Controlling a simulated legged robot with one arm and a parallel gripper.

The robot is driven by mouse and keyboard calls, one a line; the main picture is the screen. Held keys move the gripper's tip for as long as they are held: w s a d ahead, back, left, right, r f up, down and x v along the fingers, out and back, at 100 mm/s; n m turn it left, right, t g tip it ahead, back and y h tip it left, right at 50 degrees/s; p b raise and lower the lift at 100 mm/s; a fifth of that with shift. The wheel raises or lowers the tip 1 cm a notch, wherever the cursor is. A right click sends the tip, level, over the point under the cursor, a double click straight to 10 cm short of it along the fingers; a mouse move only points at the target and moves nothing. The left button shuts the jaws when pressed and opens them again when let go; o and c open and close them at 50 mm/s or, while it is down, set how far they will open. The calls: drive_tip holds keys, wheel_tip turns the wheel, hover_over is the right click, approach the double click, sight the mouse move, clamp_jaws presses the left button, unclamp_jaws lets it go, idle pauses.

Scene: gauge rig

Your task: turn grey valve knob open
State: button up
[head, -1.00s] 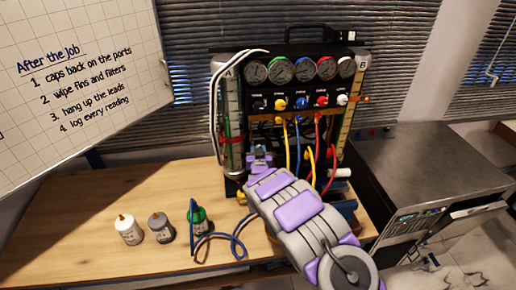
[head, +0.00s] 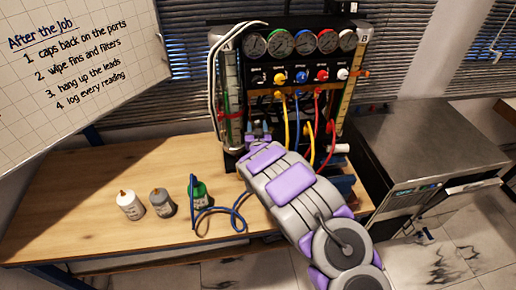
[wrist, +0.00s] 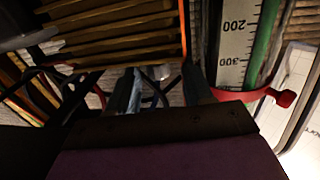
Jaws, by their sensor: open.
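The gauge rig (head: 291,62) stands at the back of the bench, with a row of knobs under its gauges. The leftmost knob (head: 259,79) looks dark; I cannot tell whether it is the grey valve knob. My gripper (head: 260,128) is in front of the rig's lower left, below that knob and beside the left column. In the wrist view the two fingers of my gripper (wrist: 160,88) stand apart with no object clearly held between them. No grey knob can be made out there, and my arm hides the lower part of the rig.
Yellow, blue and red hoses (head: 318,110) hang from the rig's front. The left column (head: 229,95) has a red clamp, close by in the wrist view (wrist: 268,94). Several bottles (head: 162,203) and a blue cable (head: 235,214) are on the bench.

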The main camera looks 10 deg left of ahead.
drive_tip(key=s+d+p, duration=0.1)
drive_tip(key=s+d, duration=0.1)
drive_tip(key=s, duration=1.2)
drive_tip(key=shift+s+p, duration=0.35)
drive_tip(key=shift+o, duration=0.2)
